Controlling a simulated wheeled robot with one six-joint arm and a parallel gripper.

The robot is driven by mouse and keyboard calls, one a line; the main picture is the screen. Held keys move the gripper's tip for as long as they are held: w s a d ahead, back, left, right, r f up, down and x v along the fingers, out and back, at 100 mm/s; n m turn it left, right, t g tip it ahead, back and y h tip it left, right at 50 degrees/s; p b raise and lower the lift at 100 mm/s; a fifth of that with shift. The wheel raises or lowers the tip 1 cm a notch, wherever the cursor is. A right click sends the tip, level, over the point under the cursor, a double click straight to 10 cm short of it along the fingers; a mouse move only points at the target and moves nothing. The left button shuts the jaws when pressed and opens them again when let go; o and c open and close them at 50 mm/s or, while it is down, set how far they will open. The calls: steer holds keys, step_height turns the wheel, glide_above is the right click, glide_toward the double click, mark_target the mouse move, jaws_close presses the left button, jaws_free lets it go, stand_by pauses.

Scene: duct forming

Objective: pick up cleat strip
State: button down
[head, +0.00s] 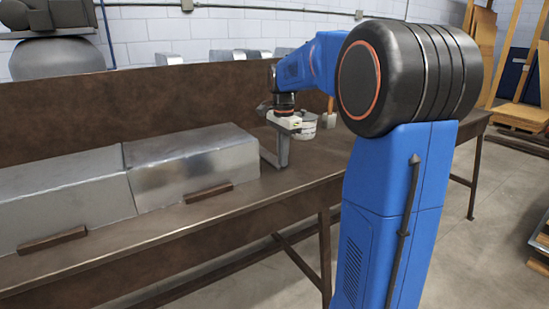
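My gripper (283,158) hangs from my blue arm just right of the nearer-right sheet-metal duct, low over the brown bench. Its lower part is small and grey, and I cannot tell whether the fingers are open or shut. A thin grey strip-like edge (269,157) shows beside the gripper at the duct's right end. It may be the cleat strip or part of the duct, and I cannot tell whether the gripper touches it. No other cleat strip is clearly visible; my arm hides part of the bench to the right.
Two shiny ducts (190,165) (60,195) lie end to end on the brown bench (160,226). Brown bars (208,192) (52,239) sit before them. A raised brown back panel (130,100) bounds the bench.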

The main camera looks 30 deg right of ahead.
step_height(320, 180, up, 10)
stand_by(0.5)
